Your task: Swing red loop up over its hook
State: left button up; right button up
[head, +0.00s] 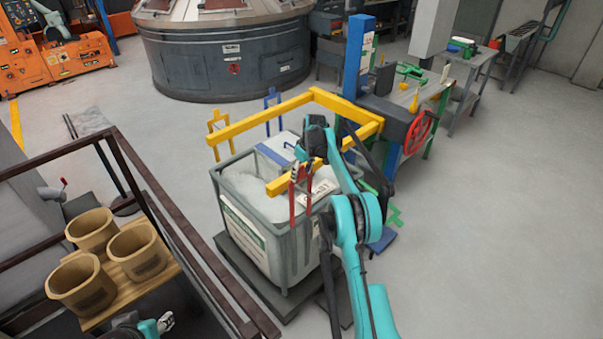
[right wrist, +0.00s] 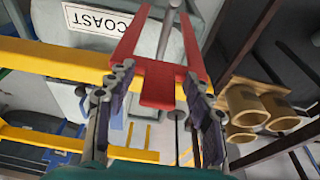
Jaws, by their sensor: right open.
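The red loop (head: 292,207) is at the near end of the yellow frame (head: 245,127), over the front of the grey bin. In the right wrist view, the red loop (right wrist: 160,73) has two long bars, a crossbar and a short tab. My right gripper (head: 302,172) is open, its fingers (right wrist: 155,105) on either side of the tab; I cannot tell whether they touch it. The yellow bar (right wrist: 62,60) passes behind the loop. I cannot make out the red loop's hook. My left gripper (head: 165,322) is low at the bottom edge, partly cut off.
The grey bin (head: 300,248) holds pale material. A yellow loop (head: 217,128) and a blue loop (head: 271,104) stand at the far side. A blue post (head: 355,60) and red handwheel (head: 417,132) are right.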

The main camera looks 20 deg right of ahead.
jog(key=v, duration=1.2)
